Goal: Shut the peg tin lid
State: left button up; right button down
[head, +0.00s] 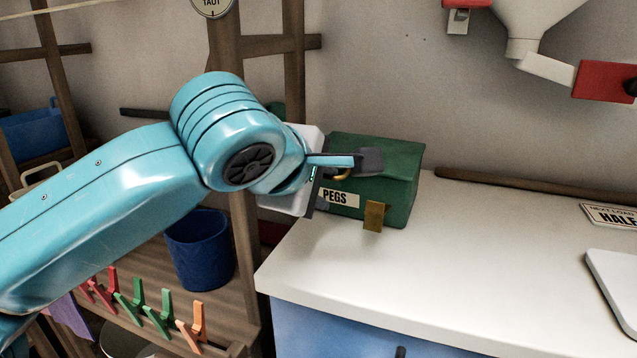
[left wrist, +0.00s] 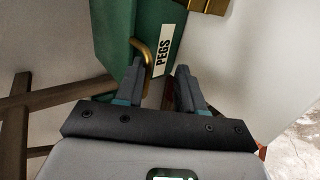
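The peg tin (head: 400,190) is a green box with a "PEGS" label, on the left end of the white counter. Its green lid (head: 385,150) looks down over the box; whether it is fully closed I cannot tell. A brass tab (head: 375,215) hangs at its front. My left gripper (head: 368,162) is in front of the tin's label side, covering part of it. In the left wrist view its two fingers (left wrist: 160,85) stand apart with nothing held between them. A brass handle (left wrist: 147,60) on the tin is close to the left finger. My right gripper is not in view.
The white counter (head: 440,260) is clear right of the tin, up to a "HALF" sign (head: 612,216). A wooden rod (head: 530,185) lies along the wall. A blue bucket (head: 200,250) and coloured pegs (head: 150,305) are at left. A white funnel (head: 525,25) hangs above.

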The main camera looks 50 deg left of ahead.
pick_arm(q)
jog(key=shift+s+r, duration=0.1)
